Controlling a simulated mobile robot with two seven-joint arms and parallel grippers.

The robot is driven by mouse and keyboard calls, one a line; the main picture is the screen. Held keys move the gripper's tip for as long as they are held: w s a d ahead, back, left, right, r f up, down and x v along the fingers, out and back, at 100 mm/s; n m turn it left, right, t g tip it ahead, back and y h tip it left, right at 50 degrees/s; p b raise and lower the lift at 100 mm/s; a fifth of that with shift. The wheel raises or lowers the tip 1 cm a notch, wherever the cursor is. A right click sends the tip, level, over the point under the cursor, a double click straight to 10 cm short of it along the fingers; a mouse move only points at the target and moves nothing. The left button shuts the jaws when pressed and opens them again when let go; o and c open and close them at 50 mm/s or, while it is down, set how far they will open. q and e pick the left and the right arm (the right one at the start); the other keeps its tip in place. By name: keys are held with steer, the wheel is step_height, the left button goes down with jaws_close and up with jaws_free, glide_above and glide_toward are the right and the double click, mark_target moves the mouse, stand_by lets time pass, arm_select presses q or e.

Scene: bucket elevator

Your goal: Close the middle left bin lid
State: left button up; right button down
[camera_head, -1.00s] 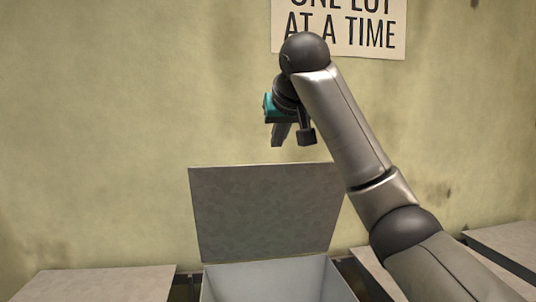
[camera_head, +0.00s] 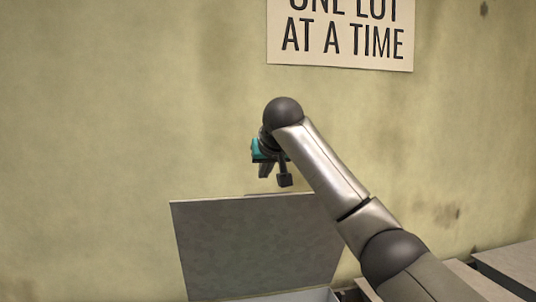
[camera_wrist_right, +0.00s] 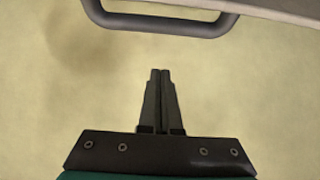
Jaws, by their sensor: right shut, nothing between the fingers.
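The grey bin lid (camera_head: 255,245) stands open, nearly upright, in the lower middle of the head view. Only a sliver of its pale bin (camera_head: 318,295) shows at the bottom edge. My right gripper (camera_head: 266,172) is just above the lid's top edge in the picture, with its fingers pointing down. In the right wrist view its fingers (camera_wrist_right: 160,75) are shut and empty, with a dark bar handle (camera_wrist_right: 160,25) ahead of the tips and apart from them. A pale lid edge (camera_wrist_right: 285,8) shows beside the handle. My left gripper is not in view.
A stained yellowish wall (camera_head: 90,130) stands behind, with a lettered sign (camera_head: 340,38) above the gripper. Another bin's closed lid (camera_head: 510,266) is at the lower right. The area left of the open lid looks clear.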

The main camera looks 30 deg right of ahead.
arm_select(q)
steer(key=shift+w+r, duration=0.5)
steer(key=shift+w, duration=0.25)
arm_select(e)
steer(key=shift+s+a+f, duration=0.2)
steer(key=shift+s+f, duration=0.45)
steer(key=shift+f, duration=0.05)
steer(key=shift+s+a+f, duration=0.15)
steer(key=shift+s+f, duration=0.5)
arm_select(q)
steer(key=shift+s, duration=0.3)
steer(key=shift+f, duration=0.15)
